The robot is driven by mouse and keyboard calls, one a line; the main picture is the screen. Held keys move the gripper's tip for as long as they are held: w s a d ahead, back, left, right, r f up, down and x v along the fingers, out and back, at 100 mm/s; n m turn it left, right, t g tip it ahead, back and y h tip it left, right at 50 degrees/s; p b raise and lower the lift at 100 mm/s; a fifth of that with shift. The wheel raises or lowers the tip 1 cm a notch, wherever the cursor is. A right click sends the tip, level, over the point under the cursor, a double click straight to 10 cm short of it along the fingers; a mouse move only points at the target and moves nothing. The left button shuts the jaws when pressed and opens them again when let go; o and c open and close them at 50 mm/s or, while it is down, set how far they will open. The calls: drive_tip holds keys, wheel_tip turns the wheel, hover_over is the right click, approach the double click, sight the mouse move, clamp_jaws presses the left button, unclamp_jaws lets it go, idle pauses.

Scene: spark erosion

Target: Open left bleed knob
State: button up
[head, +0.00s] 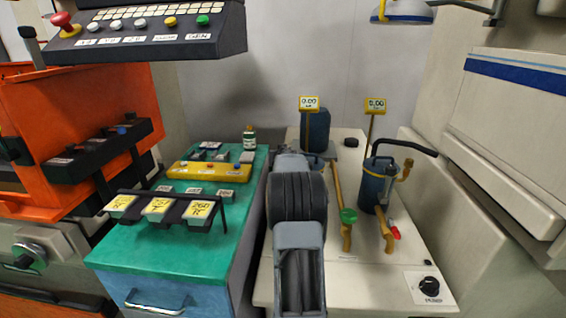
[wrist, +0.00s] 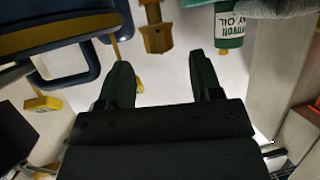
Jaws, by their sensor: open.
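Two dark blue canisters stand on the pale bench, the left one (head: 314,131) behind my arm and the right one (head: 377,188). A brass fitting (wrist: 157,38), which looks like the left bleed knob, shows in the wrist view beside a blue canister (wrist: 70,35). My gripper (wrist: 160,60) is open and empty, with its dark fingers pointing towards the fitting. The fitting appears just beyond the fingertips and between their lines; contact is not visible. In the head view my arm hides the gripper and this fitting. The right canister carries a similar brass fitting (head: 407,168).
Yellow 0.00 displays stand on posts, left (head: 309,103) and right (head: 375,105). An oil bottle (head: 249,138) stands on the green cabinet top (head: 205,240); it appears close in the wrist view (wrist: 229,25).

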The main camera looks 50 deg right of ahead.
drive_tip(key=v, duration=0.9)
drive_tip(key=shift+s+a+r, duration=0.25)
drive_tip(key=s+a+f+n+g+y+p, duration=0.1)
drive_tip(key=s+a+f+g+y+p, duration=0.1)
drive_tip(key=s+a+f+g, duration=0.5)
drive_tip(key=s+a+r+n+y+p, duration=0.2)
drive_tip(key=s+a+r+p, duration=0.1)
drive_tip(key=a, duration=0.8)
drive_tip(key=s+a+r+n+y+p, duration=0.2)
drive_tip(key=s+a+r+n+p, duration=0.1)
drive_tip(key=a, duration=0.8)
drive_tip(key=s+a+r+n+y+p, duration=0.2)
drive_tip(key=s+a+r+y+p, duration=0.1)
drive_tip(key=a, duration=0.9)
drive_tip(key=s+r, duration=0.1)
drive_tip(key=s, duration=0.1)
drive_tip(key=shift+s+n+p, duration=0.3)
drive_tip(key=shift+s+p, duration=0.05)
drive_tip(key=shift+p, duration=0.05)
